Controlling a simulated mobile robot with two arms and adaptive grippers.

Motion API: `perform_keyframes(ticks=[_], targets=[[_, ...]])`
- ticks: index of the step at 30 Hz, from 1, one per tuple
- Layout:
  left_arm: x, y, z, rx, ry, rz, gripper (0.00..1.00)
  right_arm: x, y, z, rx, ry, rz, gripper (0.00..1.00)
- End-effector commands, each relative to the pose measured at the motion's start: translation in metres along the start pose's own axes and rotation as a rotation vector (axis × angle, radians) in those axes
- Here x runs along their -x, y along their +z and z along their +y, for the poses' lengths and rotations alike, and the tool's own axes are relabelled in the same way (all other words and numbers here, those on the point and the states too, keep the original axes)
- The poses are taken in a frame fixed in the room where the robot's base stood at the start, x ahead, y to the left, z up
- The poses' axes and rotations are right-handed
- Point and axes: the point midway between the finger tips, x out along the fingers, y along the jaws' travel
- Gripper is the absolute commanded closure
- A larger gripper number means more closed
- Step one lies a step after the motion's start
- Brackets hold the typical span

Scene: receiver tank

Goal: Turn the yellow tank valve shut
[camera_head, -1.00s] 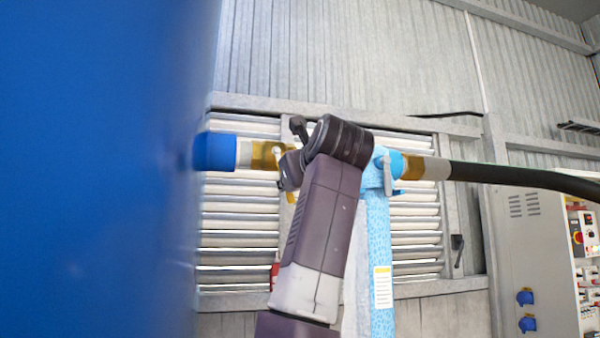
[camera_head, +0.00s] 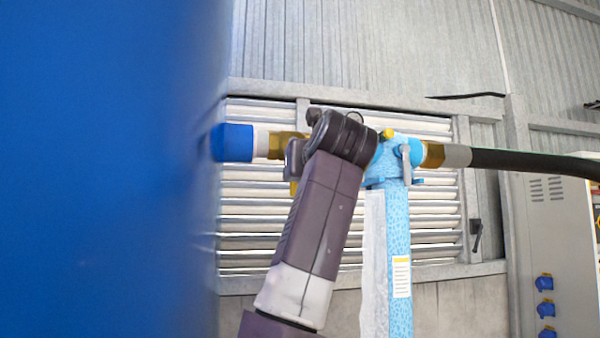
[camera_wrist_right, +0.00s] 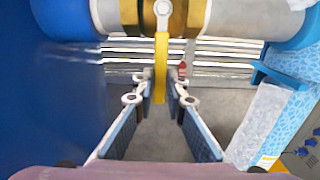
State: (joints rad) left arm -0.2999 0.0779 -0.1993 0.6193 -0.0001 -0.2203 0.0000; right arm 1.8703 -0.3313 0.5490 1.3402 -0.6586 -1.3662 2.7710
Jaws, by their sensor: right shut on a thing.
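The yellow valve handle (camera_wrist_right: 161,60) shows in the right wrist view. It is a flat bar running from a round pivot on the brass valve body (camera_wrist_right: 181,18) toward the bottom of the picture, across the line of the pipe. My right gripper (camera_wrist_right: 161,88) is shut on this handle, with a finger on each side of it. In the head view my right wrist hides most of the valve. The brass body (camera_head: 288,145) shows beside it, with a small yellow piece of the handle (camera_head: 293,188) below. My left gripper is in neither view.
The large blue tank (camera_head: 90,170) fills the left of the head view, close to my arm. A light blue stand (camera_head: 398,225) and a black hose (camera_head: 530,163) are to the right. A louvred wall (camera_head: 245,195) and a grey cabinet (camera_head: 540,230) stand behind.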

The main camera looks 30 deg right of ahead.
Motion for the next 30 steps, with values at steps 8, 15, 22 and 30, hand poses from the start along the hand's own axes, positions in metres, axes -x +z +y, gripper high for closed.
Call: perform_keyframes(ticks=[8, 15, 22, 30], targets=[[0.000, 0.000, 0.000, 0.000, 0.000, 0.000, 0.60, 0.001, 0.003, -0.001, -0.003, -0.001, -0.007, 0.71], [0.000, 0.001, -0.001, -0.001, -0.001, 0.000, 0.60, 0.000, 0.002, -0.001, -0.001, -0.001, -0.004, 0.70], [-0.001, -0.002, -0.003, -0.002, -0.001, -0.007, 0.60, 0.001, 0.017, -0.001, 0.001, 0.000, -0.004, 0.70], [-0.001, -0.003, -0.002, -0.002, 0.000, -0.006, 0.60, 0.004, 0.062, -0.002, 0.000, 0.000, -0.006, 0.70]])
